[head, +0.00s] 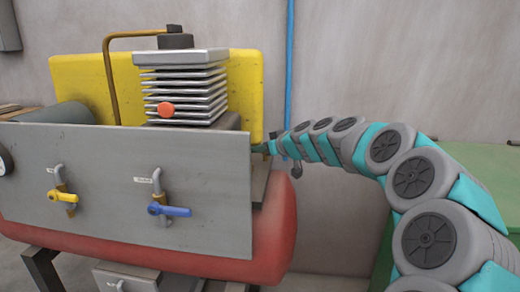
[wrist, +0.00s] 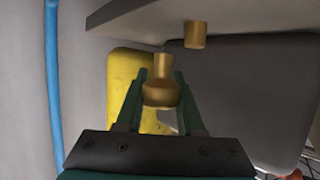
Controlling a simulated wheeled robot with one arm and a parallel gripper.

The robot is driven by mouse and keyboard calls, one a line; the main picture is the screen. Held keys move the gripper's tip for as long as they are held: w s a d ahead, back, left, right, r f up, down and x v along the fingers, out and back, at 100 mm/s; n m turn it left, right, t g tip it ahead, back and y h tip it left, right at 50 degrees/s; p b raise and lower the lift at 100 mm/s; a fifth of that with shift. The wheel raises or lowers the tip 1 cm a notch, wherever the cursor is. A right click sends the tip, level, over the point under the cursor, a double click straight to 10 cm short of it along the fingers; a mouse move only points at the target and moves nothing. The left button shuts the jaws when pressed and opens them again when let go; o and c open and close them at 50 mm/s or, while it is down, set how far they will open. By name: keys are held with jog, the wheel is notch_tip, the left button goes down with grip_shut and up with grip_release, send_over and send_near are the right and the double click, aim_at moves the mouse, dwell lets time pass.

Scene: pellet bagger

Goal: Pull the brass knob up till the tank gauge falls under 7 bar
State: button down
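In the wrist view, the brass knob (wrist: 160,93) stands between the two green fingers of my gripper (wrist: 160,76). Its narrow neck shows between the fingertips. I cannot tell whether the fingers press on it or only flank it. In the head view, my arm reaches to the right end of the machine. The gripper there is mostly hidden behind the grey panel (head: 120,215), and the knob is not visible. A round gauge (head: 3,162) is cut off by the left edge of the head view, so its reading cannot be made out. The red tank (head: 278,225) lies behind the panel.
A second brass fitting (wrist: 196,35) hangs close to the knob in the wrist view. The panel carries a yellow-handled valve (head: 63,196) and a blue-handled valve (head: 170,210). A blue pipe (head: 289,70) runs up the wall behind. A green surface (head: 490,180) stands at right.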

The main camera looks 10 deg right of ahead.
jog(key=c, duration=0.9)
grip_release()
jog(key=shift+r, duration=0.25)
jog(key=o, duration=0.5)
jog(key=shift+f, duration=0.15)
jog(key=shift+c, duration=0.2)
